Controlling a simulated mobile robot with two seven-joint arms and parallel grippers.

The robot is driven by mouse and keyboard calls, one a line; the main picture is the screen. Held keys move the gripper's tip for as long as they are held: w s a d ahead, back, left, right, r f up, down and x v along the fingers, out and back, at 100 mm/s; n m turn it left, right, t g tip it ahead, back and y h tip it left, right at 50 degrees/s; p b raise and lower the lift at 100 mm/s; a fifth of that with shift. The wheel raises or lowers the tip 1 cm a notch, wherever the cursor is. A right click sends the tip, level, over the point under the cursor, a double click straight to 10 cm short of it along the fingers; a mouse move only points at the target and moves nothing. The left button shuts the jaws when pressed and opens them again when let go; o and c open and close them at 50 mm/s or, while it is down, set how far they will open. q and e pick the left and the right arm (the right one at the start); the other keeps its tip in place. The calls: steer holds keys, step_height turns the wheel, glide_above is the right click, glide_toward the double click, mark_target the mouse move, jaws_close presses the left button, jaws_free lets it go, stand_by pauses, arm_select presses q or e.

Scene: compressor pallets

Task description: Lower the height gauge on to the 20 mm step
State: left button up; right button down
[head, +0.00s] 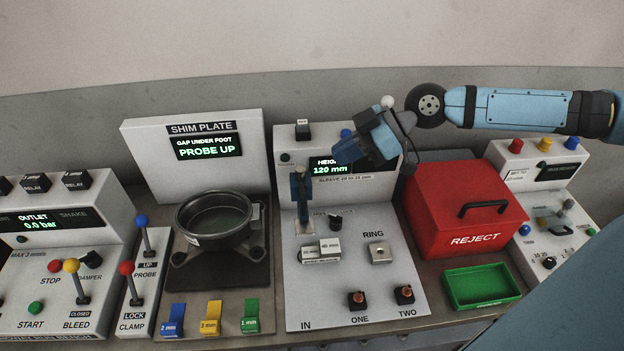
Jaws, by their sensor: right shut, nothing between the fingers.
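The height gauge is the white panel unit (340,290) in the middle, with a green display (335,167) that reads 120 mm. A dark blue upright slide (302,195) stands on it at the left. Small step blocks (320,250) with mm labels sit in front of the slide; I cannot make out which one is the 20 mm step. The slide is apart from them. My left gripper is not in view.
A red REJECT box (460,215) and a green tray (482,286) stand to the right. A shim plate stand with a round dark pan (215,215) is on the left, with levers (137,270) beside it. A metal ring (380,253) and two buttons (357,300) are on the panel.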

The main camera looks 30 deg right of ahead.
arm_select(q)
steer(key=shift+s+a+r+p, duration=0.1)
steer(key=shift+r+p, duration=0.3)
steer(key=shift+p, duration=0.15)
arm_select(e)
steer(key=w+a+f, duration=0.2)
steer(key=a+f, duration=0.3)
steer(key=f, duration=0.2)
steer(key=shift+w+a+f, duration=0.2)
steer(key=shift+w+f, duration=0.05)
steer(key=shift+w, duration=0.05)
